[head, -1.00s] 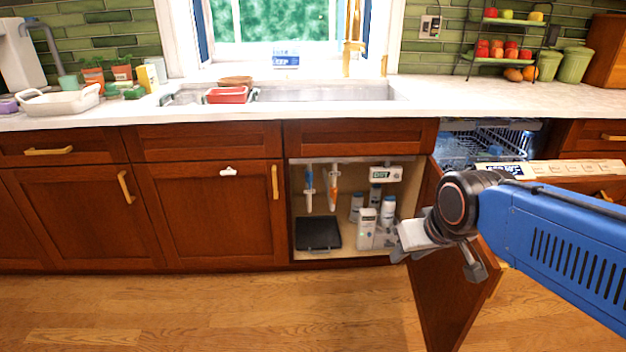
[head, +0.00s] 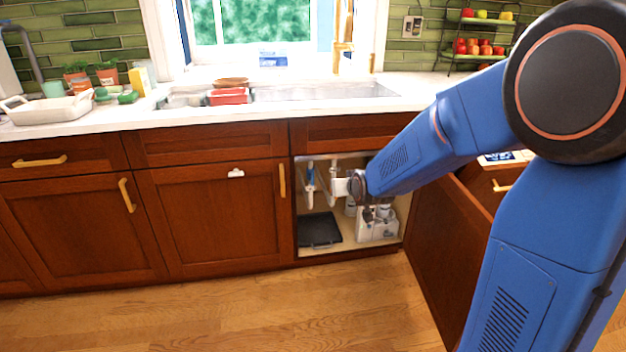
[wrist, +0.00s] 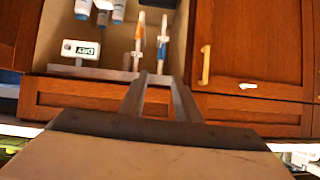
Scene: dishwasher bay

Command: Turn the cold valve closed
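The cold valve, taken to be the blue-marked one (head: 310,174), hangs on a white upright pipe inside the open under-sink cabinet. It also shows in the wrist view (wrist: 163,28), where the scene is upside down. The orange-marked valve (wrist: 139,32) is beside it; in the head view my gripper mostly covers it. My gripper (head: 340,187) is at the cabinet opening, to the right of the blue valve. In the wrist view its two fingers (wrist: 158,80) stand apart with nothing between them, pointing toward the valves. Neither valve is visibly touched.
A black tray (head: 318,230) and white bottles (head: 377,226) are on the cabinet floor. A labelled white box (wrist: 80,49) is mounted near the cabinet top. The closed door (head: 212,220) is at left.

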